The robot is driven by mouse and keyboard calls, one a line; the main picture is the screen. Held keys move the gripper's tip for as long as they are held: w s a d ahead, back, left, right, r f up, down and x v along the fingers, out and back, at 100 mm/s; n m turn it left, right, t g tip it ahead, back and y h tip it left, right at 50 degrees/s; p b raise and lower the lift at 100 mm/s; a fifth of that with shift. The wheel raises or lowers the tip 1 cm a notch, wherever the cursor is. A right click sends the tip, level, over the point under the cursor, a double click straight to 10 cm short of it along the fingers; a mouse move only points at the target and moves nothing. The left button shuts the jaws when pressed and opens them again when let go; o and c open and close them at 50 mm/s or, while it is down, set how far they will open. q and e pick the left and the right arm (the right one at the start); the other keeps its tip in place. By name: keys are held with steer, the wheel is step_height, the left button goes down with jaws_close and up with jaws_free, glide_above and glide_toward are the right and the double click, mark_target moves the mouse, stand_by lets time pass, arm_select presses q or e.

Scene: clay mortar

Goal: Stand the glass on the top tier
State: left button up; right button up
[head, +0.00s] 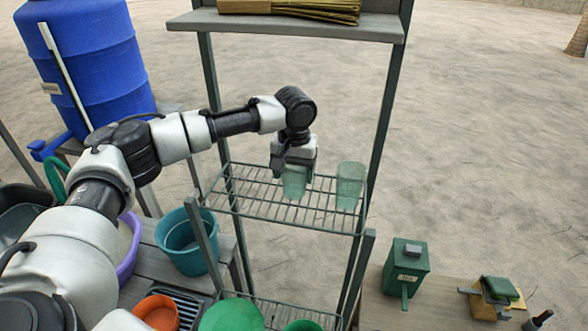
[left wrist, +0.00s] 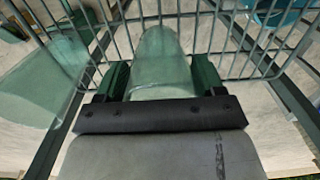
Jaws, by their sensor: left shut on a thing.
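My left gripper (head: 294,170) reaches in from the left over the wire rack's top tier (head: 265,211) and points down. It is shut on a translucent green glass (head: 294,184), which looks upright. In the left wrist view this glass (left wrist: 160,60) sits between the two green finger pads, with the tier's bars behind it. I cannot tell whether its base touches the wires. A second similar glass (head: 350,187) stands upright at the tier's right end, apart from the held one. It also shows at the left of the left wrist view (left wrist: 45,85). My right gripper is out of view.
A grey shelf (head: 290,25) with a straw bundle (head: 290,9) is above the rack. A blue barrel (head: 85,55), teal bucket (head: 186,243) and orange pot (head: 157,312) are at left. A green tin (head: 406,266) is at right. The tier's left part is bare.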

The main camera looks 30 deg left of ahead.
arm_select(q)
steer(key=o, duration=0.6)
steer(key=shift+f, duration=0.1)
steer(key=shift+c, duration=0.2)
steer(key=o, duration=0.4)
steer(key=shift+o, duration=0.2)
step_height(320, 180, up, 8)
steer(key=b, duration=0.3)
steer(key=shift+s+f, duration=0.1)
steer(key=shift+f, duration=0.1)
